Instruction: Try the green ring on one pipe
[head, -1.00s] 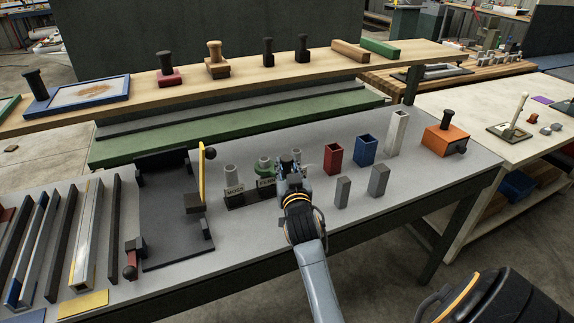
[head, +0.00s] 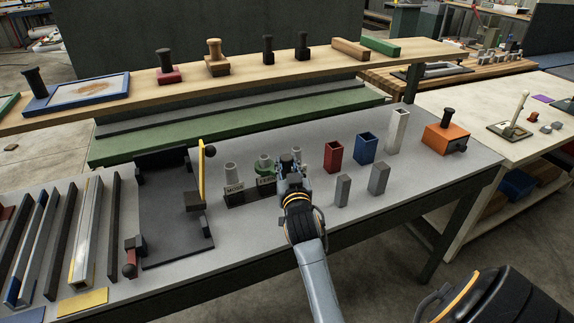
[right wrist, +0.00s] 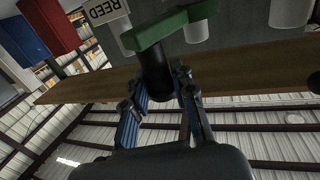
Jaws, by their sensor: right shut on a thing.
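The green ring (head: 263,166) is at the middle short grey pipe (head: 265,158), with green on both sides of the pipe top; it seems to be around the pipe, near its top. It also shows edge-on in the right wrist view (right wrist: 172,28). My right gripper (head: 290,164) is shut on the ring's black handle (right wrist: 156,72). Another pipe (head: 231,171), labelled MOSS, stands to the left. A third pipe (head: 297,152) is partly hidden behind my gripper; a REED label (right wrist: 105,10) shows in the wrist view. My left gripper is not in view.
A red tube (head: 333,156), a blue tube (head: 365,148) and grey blocks (head: 343,190) stand right of my gripper. A black plate fixture (head: 170,225) with a yellow lever lies left. A raised wooden shelf (head: 120,105) runs behind.

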